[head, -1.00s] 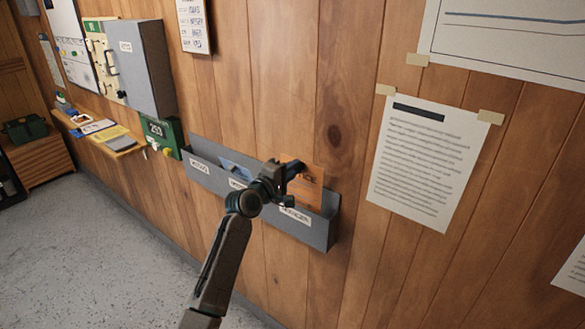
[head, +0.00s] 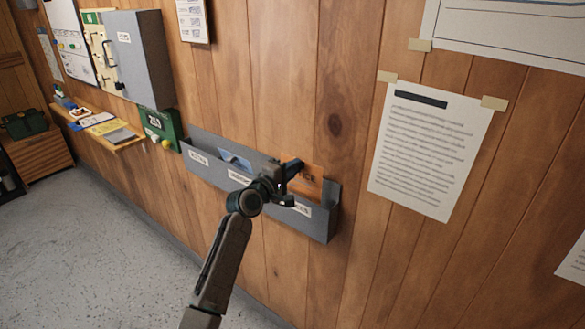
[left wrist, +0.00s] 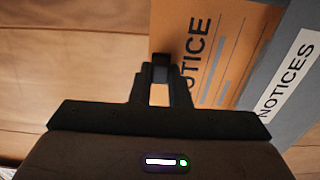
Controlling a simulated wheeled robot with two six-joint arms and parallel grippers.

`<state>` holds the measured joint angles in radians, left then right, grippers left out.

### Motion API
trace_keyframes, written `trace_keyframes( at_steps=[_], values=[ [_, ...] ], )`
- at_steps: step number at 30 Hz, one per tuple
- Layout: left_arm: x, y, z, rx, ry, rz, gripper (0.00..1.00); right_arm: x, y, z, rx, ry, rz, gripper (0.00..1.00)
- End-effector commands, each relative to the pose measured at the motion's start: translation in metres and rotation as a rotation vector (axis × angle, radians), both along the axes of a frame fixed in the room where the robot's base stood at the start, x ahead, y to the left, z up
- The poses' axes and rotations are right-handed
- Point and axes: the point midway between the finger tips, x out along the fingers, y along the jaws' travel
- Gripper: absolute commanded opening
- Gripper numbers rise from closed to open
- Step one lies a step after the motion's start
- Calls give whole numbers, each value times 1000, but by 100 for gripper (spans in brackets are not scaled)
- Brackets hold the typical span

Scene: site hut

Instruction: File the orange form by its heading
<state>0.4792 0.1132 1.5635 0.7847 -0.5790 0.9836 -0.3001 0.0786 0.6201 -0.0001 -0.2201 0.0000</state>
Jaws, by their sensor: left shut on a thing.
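The orange form (head: 312,182) has a dark heading that reads "NOTICE" in the left wrist view (left wrist: 228,45). My left gripper (head: 294,173) is shut on its upper edge, and the fingers also show in the left wrist view (left wrist: 161,76). The form is at the right-hand compartment of the grey wall rack (head: 222,178). Its lower part is hidden behind the rack's front panel, whose label there reads "NOTICES" (left wrist: 288,78). How deep the form sits I cannot tell. The middle and left labels are too small to read surely. My right gripper is not in view.
A blue sheet (head: 235,160) stands in the rack left of my gripper. A printed page (head: 425,150) is taped to the wall at the right. A green box (head: 161,127), a grey cabinet (head: 145,60) and a wooden shelf (head: 120,142) are farther left.

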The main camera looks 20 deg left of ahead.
Motion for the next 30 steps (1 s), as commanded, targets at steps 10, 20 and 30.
trace_keyframes(
  at_steps=[10,20,30],
  values=[
    [0,0,1,0,0,0,17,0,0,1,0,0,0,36],
    [0,0,1,0,0,0,41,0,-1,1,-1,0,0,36],
    [-30,11,-3,3,0,0,41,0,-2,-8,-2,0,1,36]
  ],
)
